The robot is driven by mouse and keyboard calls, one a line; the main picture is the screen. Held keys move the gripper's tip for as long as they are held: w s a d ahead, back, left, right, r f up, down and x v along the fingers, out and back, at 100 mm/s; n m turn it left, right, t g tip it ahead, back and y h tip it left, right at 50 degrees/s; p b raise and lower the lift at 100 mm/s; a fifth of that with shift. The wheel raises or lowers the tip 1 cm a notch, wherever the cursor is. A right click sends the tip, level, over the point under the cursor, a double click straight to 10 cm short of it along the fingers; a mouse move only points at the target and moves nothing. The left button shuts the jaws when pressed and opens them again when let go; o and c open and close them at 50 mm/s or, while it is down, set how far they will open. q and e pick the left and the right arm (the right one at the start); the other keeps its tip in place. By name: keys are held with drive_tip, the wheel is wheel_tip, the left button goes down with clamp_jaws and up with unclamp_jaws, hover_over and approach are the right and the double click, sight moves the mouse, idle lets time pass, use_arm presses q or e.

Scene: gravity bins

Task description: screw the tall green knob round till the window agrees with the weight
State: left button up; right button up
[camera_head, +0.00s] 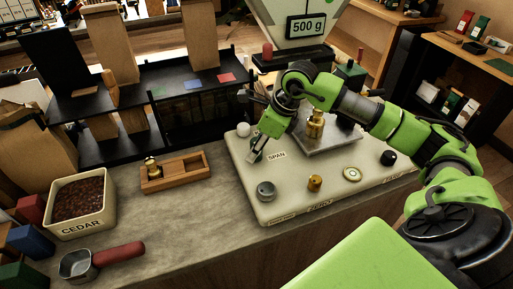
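A pale scale (290,199) stands on the counter, with a steel plate and a brass weight (315,125) upright on it. A dark display window (306,26) behind the scale reads 500 g. My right gripper (257,150) points down at the left part of the scale, beside the SPAN label (277,156). A bit of dark green shows at its fingertips, probably the tall green knob, mostly hidden by the fingers. I cannot tell whether the fingers are shut on it. My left gripper is not in view.
Other knobs stand on the scale: grey (266,191), brass (315,183), a cream dial (352,174), black (388,158), white (243,129). To the left are a wooden holder (178,175) with a brass weight, a CEDAR bin (82,208) and a red-handled scoop (100,260).

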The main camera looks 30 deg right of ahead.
idle(0.3)
drive_tip(key=shift+r, duration=0.15)
drive_tip(key=v, duration=1.1)
drive_tip(key=shift+r, duration=0.3)
drive_tip(key=shift+s, duration=0.15)
